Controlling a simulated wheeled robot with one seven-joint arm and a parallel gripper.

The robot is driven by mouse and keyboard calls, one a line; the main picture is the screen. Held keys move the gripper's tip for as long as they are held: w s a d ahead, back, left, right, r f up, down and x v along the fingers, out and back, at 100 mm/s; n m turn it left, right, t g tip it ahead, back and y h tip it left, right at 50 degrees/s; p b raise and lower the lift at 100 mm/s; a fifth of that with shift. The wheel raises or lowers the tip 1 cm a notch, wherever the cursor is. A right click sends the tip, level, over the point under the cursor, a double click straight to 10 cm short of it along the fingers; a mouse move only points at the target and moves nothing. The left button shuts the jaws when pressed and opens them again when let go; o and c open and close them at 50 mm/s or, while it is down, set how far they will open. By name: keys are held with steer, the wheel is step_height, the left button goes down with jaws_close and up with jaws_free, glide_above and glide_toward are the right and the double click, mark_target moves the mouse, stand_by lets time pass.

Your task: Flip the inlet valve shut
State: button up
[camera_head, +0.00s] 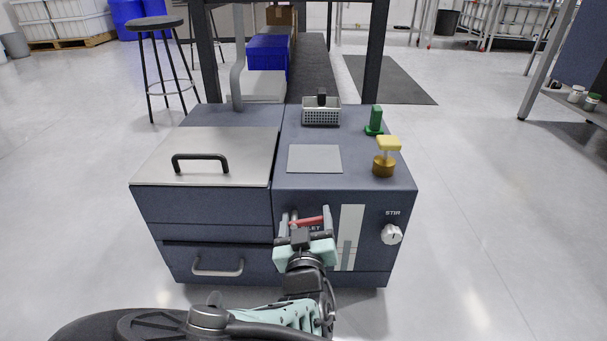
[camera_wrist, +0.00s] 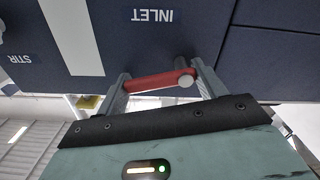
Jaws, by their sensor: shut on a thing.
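The inlet valve's red lever (camera_head: 309,220) is on the front of the dark blue cabinet (camera_head: 345,182), at the INLET label. It lies nearly level, its right end slightly higher. In the wrist view, which is upside down, the red lever (camera_wrist: 152,83) spans between my fingers, with a round metal pivot (camera_wrist: 185,80) at one end. My gripper (camera_head: 305,213) is at the cabinet front, its fingers on either side of the lever and shut on it, also in the wrist view (camera_wrist: 158,82).
Right of the lever are a pale vertical strip (camera_head: 348,238) and the white STIR knob (camera_head: 391,234). A drawer handle (camera_head: 218,268) is at lower left, and a lid handle (camera_head: 200,160) above it.

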steer(key=c, duration=0.3)
steer(key=shift+m+p, duration=0.45)
steer(key=shift+m, duration=0.05)
steer(key=shift+d+f+m+p, duration=0.1)
steer(key=shift+f+m+p, duration=0.25)
steer(key=shift+m, duration=0.75)
steer(key=o, duration=1)
